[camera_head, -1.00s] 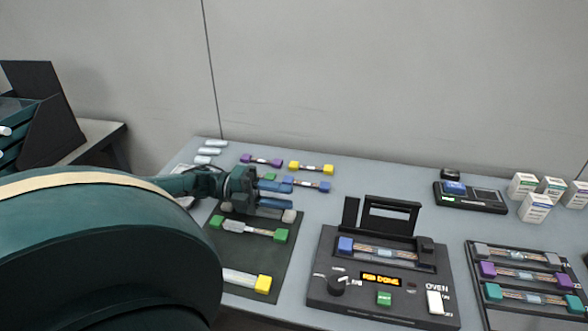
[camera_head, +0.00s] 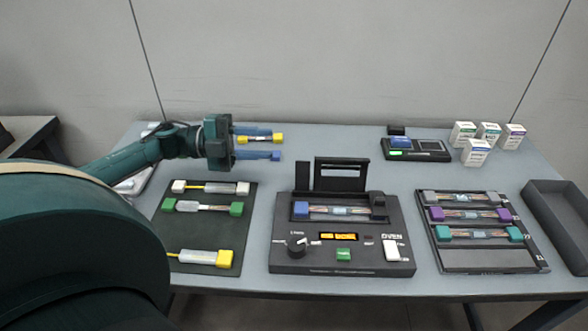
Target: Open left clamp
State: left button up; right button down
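The dark oven unit (camera_head: 343,262) stands at the middle front of the table with its lid frame (camera_head: 341,174) raised. Its left clamp (camera_head: 303,177) looks upright. Its right clamp (camera_head: 377,201) looks folded down. A fibre piece with a blue end block (camera_head: 301,209) lies across the slot between them. My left gripper (camera_head: 268,144) is behind and left of the oven, above the table, its two blue fingers pointing right. The fingers are apart, and a yellow-ended piece (camera_head: 278,139) shows near the upper one. I see nothing clearly held. My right gripper is out of view.
A dark mat (camera_head: 196,226) with several fibre pieces lies left of the oven. A rack (camera_head: 490,260) with several pieces and an empty dark bin (camera_head: 562,222) are on the right. A small black device (camera_head: 415,150) and several white boxes (camera_head: 475,152) stand at the back.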

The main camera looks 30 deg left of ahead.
pick_arm(q)
jog(key=b, duration=0.1)
send_near(303, 174)
jog(key=shift+w+a+f, duration=0.1)
jog(key=shift+w+f, duration=0.25)
jog(key=shift+w, duration=0.25)
jog(key=shift+w+a+f, duration=0.1)
jog(key=shift+w+f, duration=0.25)
jog(key=shift+w, duration=0.2)
jog(key=x, duration=0.6)
jog(key=shift+d+r+p, duration=0.1)
jog(key=shift+r+p, duration=0.25)
jog(key=shift+w+d, duration=0.3)
jog(key=shift+d, duration=0.25)
jog(key=shift+c, duration=0.3)
grip_shut()
